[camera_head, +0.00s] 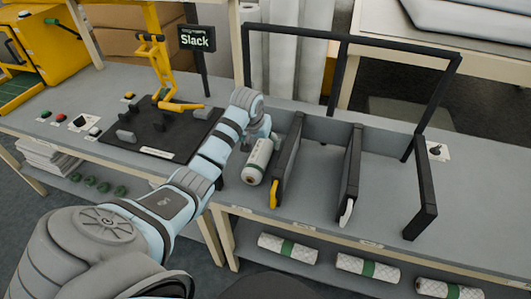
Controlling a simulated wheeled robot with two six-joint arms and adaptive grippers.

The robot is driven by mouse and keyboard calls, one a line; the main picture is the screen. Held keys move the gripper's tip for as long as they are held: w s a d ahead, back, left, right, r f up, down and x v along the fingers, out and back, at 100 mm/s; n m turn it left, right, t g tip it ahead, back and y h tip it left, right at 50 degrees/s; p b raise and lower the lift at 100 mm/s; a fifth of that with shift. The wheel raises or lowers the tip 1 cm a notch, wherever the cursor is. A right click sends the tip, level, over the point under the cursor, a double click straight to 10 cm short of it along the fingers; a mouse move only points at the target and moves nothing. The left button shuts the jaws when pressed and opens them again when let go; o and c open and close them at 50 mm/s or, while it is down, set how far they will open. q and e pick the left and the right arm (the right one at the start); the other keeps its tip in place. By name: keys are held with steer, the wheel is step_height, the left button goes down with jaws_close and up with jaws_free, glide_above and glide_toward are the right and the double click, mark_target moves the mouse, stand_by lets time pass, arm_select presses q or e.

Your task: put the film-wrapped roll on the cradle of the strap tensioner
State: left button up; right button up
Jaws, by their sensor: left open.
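The strap tensioner (163,128) stands to the left, a black plate with grey cradle blocks (127,137) and a yellow lever frame. No roll is on it. My left arm reaches across the bench between them. Its gripper (263,138) is open, pointing down at the roll's far end. The wrist partly hides the fingers, so I cannot tell whether they touch the roll.
Black rack dividers (350,178) and a tall black frame (352,40) stand right of the roll. A "Slack" sign (197,38) rises behind the tensioner. Several green-banded rolls (368,268) lie on the lower shelf. Buttons (60,117) sit on the left bench.

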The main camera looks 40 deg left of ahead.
mark_target(259, 153)
arm_select(q)
steer(key=f, duration=0.1)
steer(key=f+b, duration=0.1)
steer(key=f, duration=0.2)
steer(key=shift+w+a, duration=0.25)
steer(key=shift+a, duration=0.15)
steer(key=b+x, duration=0.1)
steer(key=x, duration=0.2)
steer(key=b+x, duration=0.1)
steer(key=x, duration=0.2)
steer(key=shift+s+a+f+b, duration=0.1)
steer(key=shift+s+b, duration=0.1)
steer(key=shift+b, duration=0.1)
arm_select(e)
steer(key=f, duration=0.2)
steer(key=s+f, duration=0.1)
steer(key=f, duration=0.1)
steer(key=shift+d, duration=0.1)
arm_select(q)
steer(key=shift+c, duration=0.5)
steer(key=c, duration=1.4)
steer(key=shift+o, duration=0.2)
steer(key=shift+r, duration=0.25)
